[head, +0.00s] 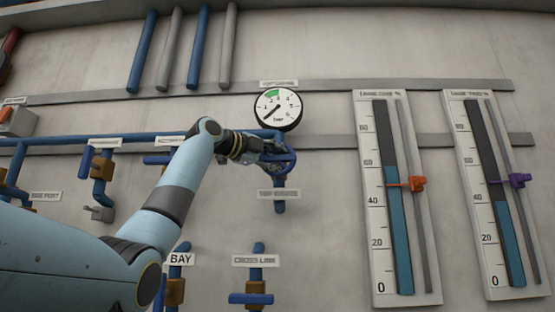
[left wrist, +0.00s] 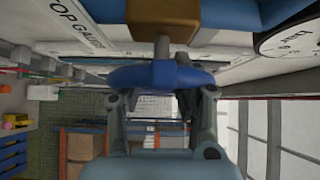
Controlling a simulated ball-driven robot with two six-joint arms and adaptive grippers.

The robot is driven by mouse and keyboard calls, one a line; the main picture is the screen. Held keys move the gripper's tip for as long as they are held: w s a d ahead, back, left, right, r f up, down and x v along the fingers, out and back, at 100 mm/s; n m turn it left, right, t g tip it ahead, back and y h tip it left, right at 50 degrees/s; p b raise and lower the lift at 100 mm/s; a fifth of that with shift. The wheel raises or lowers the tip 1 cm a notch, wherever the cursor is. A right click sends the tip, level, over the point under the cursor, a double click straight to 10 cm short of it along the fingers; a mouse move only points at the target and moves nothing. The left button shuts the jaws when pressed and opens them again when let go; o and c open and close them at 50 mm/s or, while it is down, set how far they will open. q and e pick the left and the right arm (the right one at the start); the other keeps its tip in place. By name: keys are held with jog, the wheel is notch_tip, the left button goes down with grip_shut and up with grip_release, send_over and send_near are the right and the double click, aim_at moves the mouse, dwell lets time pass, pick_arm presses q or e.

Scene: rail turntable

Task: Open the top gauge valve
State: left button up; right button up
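The top gauge valve has a blue handle (head: 288,158) below the pressure gauge and above a small label (head: 278,195). In the left wrist view the handle (left wrist: 160,76) crosses in front of my fingers, with a grey stem and a brown valve body (left wrist: 162,18) above it. My left gripper (head: 274,158) is at the handle; in the left wrist view its two fingers (left wrist: 163,100) stand apart, one near each end of the handle. The handle hides their tips, so I cannot tell whether they press on it. My right gripper is not in view.
The round gauge (head: 278,109) has its needle at the low end, lower left of the green band. Other blue valves, such as the cross link valve (head: 252,299), sit on the wall. Two level gauges (head: 424,265) (head: 523,265) with orange and purple markers stand to the right.

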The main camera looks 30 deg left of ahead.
pick_arm(q)
grip_shut()
jog(key=shift+b, duration=0.3)
jog(key=shift+f+n+t+b, duration=0.1)
jog(key=shift+n+t+b, duration=0.2)
jog(key=shift+t, duration=0.1)
jog(key=shift+f+n+t+b, duration=0.15)
jog(key=shift+n+t+b, duration=0.6)
jog(key=shift+b, duration=0.35)
jog(key=n+t+y+b, duration=0.1)
jog(key=n+t+b, duration=0.1)
jog(key=n, duration=0.1)
jog(key=n+t+y+b, duration=0.1)
jog(key=n+t+b, duration=0.1)
jog(key=n, duration=0.2)
jog(key=shift+d+y+b, duration=0.1)
jog(key=shift+y+b, duration=0.3)
jog(key=n+t+y+b, duration=0.1)
jog(key=n+y+b, duration=0.3)
jog(key=n, duration=0.1)
jog(key=n+y+b, duration=0.4)
jog(key=n, duration=0.1)
jog(key=shift+t, duration=0.35)
jog(key=shift+r+n+y+b, duration=0.2)
jog(key=shift+n+y+b, duration=1.1)
jog(key=shift+n+y, duration=0.1)
jog(key=shift+g, duration=0.4)
